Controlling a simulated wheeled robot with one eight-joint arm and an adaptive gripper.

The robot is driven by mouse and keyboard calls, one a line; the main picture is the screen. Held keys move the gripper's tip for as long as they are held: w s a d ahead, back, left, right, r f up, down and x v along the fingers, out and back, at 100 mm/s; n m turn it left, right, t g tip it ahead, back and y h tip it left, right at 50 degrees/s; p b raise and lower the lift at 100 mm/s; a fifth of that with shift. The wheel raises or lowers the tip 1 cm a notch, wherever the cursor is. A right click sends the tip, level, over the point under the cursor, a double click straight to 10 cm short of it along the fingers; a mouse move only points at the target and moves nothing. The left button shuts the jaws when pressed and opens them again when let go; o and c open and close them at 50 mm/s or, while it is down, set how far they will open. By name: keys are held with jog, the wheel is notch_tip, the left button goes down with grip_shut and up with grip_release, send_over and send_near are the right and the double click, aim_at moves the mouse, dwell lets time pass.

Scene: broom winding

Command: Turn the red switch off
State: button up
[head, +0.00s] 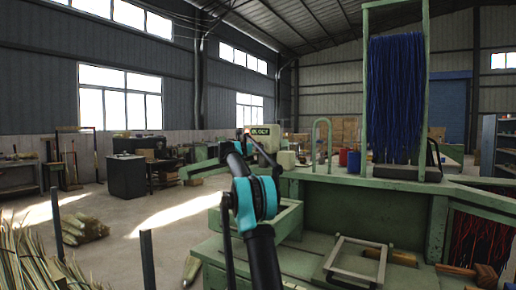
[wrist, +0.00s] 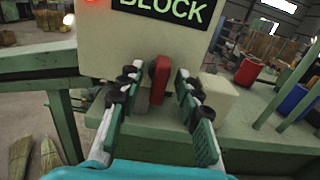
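The red switch (wrist: 160,80) is an upright red lever on the front of a pale machine box. In the wrist view it stands between the two fingers of my gripper (wrist: 158,73). The fingers are open, one on each side of it, with a gap still visible; I cannot tell if either touches it. The box (head: 266,136) carries a dark display (wrist: 170,8) with green letters reading "BLOCK". A red light (wrist: 91,2) glows at its upper left. In the head view the switch is hidden behind my arm.
A green workbench (head: 390,213) with a metal frame (head: 356,262) lies to the right. Blue bristles (head: 396,100) hang in a tall green frame. A blue container (wrist: 294,101) and a red one (wrist: 248,72) stand right of the box. Straw bundles (head: 40,255) lie on the floor.

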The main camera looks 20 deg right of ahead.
jog(key=shift+x, duration=0.8)
grip_shut()
